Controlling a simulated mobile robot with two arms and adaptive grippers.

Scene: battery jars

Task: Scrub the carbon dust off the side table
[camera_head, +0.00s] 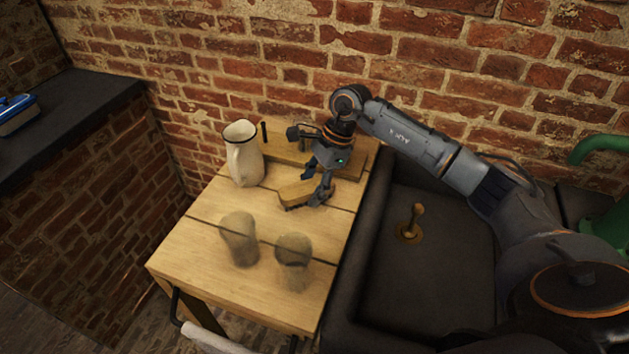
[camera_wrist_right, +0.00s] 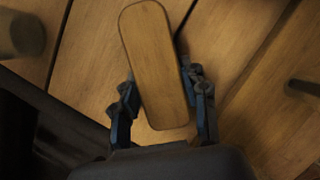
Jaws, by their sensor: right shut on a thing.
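The side table (camera_head: 190,262) is a light wooden plank top against the brick wall. Two hazy grey-brown shapes, one to the left (camera_head: 239,238) and one to the right (camera_head: 292,260), show on its front half; I cannot tell for sure whether they are carbon dust or jars. My right gripper (camera_head: 321,191) is shut on a wood-backed brush (camera_head: 296,195), low over the middle of the table. In the right wrist view the brush (camera_wrist_right: 155,62) lies between the two fingers (camera_wrist_right: 162,92). Its bristle side is hidden there. My left gripper is out of view.
A white enamel pitcher (camera_head: 244,160) stands on the table's back left, near a raised wooden ledge (camera_head: 284,153). A dark sink (camera_head: 385,290) with a brass fitting (camera_head: 411,225) adjoins the right side. A blue-topped item (camera_head: 16,112) lies on the dark counter (camera_head: 75,100) at left.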

